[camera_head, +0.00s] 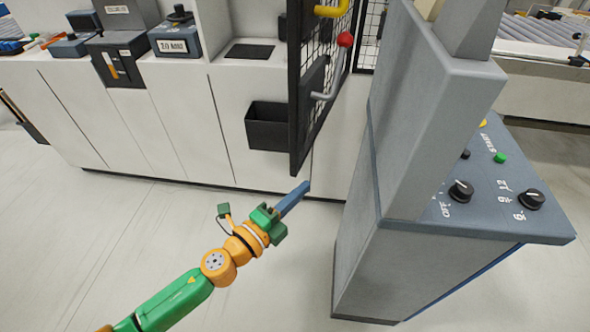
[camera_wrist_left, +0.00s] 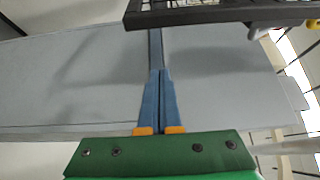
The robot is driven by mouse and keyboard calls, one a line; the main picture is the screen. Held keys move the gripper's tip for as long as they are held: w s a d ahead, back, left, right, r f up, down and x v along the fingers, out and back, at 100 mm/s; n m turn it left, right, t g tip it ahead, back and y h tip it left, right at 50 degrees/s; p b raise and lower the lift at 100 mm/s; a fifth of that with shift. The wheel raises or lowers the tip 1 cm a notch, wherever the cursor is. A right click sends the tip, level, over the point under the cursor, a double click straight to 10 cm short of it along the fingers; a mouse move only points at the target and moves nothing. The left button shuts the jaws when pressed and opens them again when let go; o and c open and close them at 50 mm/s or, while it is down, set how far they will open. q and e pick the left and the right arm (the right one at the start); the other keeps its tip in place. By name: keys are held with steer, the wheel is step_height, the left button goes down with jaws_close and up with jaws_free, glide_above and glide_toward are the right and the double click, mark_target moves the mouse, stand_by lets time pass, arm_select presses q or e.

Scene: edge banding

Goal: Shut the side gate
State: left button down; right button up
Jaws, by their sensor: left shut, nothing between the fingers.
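The side gate (camera_head: 322,85) is a black-framed mesh panel. It stands swung out from the white cabinet line, its free edge towards me. In the left wrist view the lower frame of the gate (camera_wrist_left: 235,14) crosses the top. My left gripper (camera_head: 304,187), with blue fingers, is shut and empty, just below and in front of the gate's lower corner, apparently not touching it. It also shows in the left wrist view (camera_wrist_left: 158,85). My right gripper is out of view.
A grey control console (camera_head: 365,255) with knobs and a tall upright panel (camera_head: 430,120) stands close on the right. White cabinets (camera_head: 165,125) run along the back left, with a black bin (camera_head: 268,126) beside the gate. The floor (camera_head: 110,235) on the left is clear.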

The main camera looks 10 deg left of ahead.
mark_target(295, 176)
arm_select(q)
steer(key=shift+w+a, duration=0.25)
steer(key=shift+w, duration=0.5)
steer(key=shift+w+a, duration=0.25)
steer(key=shift+w, duration=0.55)
steer(key=shift+w+a, duration=0.25)
steer(key=shift+w, duration=0.5)
steer(key=shift+f, duration=0.1)
